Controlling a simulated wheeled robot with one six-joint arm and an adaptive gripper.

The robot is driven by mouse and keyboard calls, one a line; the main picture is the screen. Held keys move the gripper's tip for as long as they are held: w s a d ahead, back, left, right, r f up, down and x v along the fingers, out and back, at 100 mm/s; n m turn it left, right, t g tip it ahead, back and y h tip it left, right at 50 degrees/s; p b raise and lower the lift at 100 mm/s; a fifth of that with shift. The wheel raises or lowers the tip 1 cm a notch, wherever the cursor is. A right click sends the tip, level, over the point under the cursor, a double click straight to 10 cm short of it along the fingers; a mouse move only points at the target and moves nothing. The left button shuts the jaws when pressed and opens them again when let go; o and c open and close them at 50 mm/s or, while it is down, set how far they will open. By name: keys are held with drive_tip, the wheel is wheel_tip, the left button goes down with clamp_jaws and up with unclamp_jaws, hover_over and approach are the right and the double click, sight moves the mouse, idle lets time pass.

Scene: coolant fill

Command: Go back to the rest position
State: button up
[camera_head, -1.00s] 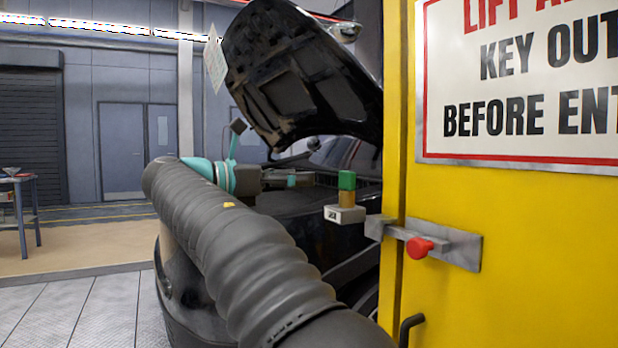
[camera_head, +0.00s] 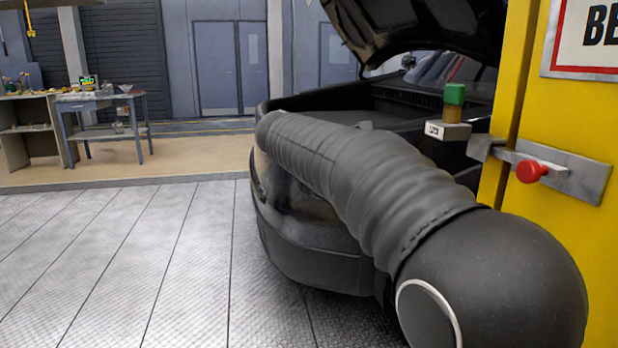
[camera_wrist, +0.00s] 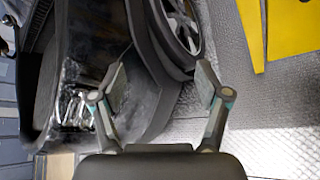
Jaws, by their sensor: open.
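My gripper (camera_wrist: 160,88) shows in the wrist view with its two fingers spread apart and nothing between them. The wrist view looks at the dark car (camera_wrist: 150,75) and the metal floor, with a car wheel (camera_wrist: 183,22) near the top. In the head view my arm stretches from the lower right toward the car (camera_head: 300,235), and my gripper is hidden there. The car's raised hood (camera_head: 425,30) stands open over the engine bay.
A yellow panel (camera_head: 570,290) with a sign (camera_head: 585,40), a latch and a red knob (camera_head: 530,171) stands close at the right. A small box with a green-topped block (camera_head: 454,93) is beside it. A workbench (camera_head: 100,108) is far left. The plated floor (camera_head: 150,260) at left is clear.

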drive_tip(key=s+f+m+g+y, duration=0.2)
drive_tip(key=s+f+m+y, duration=0.65)
drive_tip(key=s+f, duration=0.75)
drive_tip(key=s+d+f+m+y, duration=0.1)
drive_tip(key=s+f+m, duration=0.1)
drive_tip(key=s, duration=0.6)
drive_tip(key=s+d+f+m+t+y, duration=0.1)
drive_tip(key=s+d+f+m, duration=0.1)
drive_tip(key=s+m, duration=0.3)
drive_tip(key=shift+s+d+f, duration=0.2)
drive_tip(key=shift+s+f, duration=0.35)
drive_tip(key=shift+s, duration=1.7)
